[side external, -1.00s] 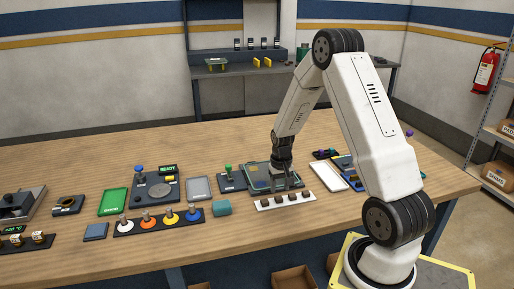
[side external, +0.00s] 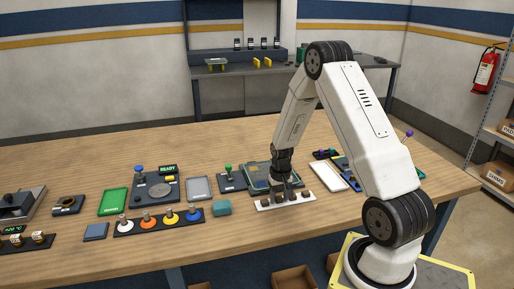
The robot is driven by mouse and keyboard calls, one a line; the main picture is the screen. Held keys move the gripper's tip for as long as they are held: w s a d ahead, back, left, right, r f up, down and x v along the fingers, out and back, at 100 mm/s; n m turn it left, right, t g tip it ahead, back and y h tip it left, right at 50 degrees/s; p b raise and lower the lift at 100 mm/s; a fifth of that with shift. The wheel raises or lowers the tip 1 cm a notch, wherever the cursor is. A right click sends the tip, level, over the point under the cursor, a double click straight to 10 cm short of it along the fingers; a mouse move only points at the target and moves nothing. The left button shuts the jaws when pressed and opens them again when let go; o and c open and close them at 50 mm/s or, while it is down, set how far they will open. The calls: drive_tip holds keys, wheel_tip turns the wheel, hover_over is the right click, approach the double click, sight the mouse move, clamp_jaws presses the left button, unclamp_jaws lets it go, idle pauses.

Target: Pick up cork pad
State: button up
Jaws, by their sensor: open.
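A white strip (side external: 312,197) lies near the front edge of the wooden table, with several small brown pieces standing in a row on it. They look like cork-tipped pieces, but they are too small to tell which is the cork pad. One brown piece (side external: 304,194) shows clear of my gripper near the right end. My gripper (side external: 283,195) is open and points down over the left-middle part of the strip. Its fingers hide part of the row. I cannot tell whether they touch a piece.
A dark framed panel (side external: 262,172) lies just behind the strip. A teal block (side external: 222,208) sits to its left, and a white tray (side external: 328,177) to its right. Further left is a black rack (side external: 130,230) with several coloured discs. Bare table lies in front of the strip.

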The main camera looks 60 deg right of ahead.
clamp_jaws()
drive_tip(key=shift+r, duration=0.2)
idle(0.3)
drive_tip(key=shift+r, duration=0.85)
drive_tip(key=s+a+r, duration=0.7)
drive_tip(key=s+r, duration=0.4)
drive_tip(key=s, duration=0.1)
idle(0.5)
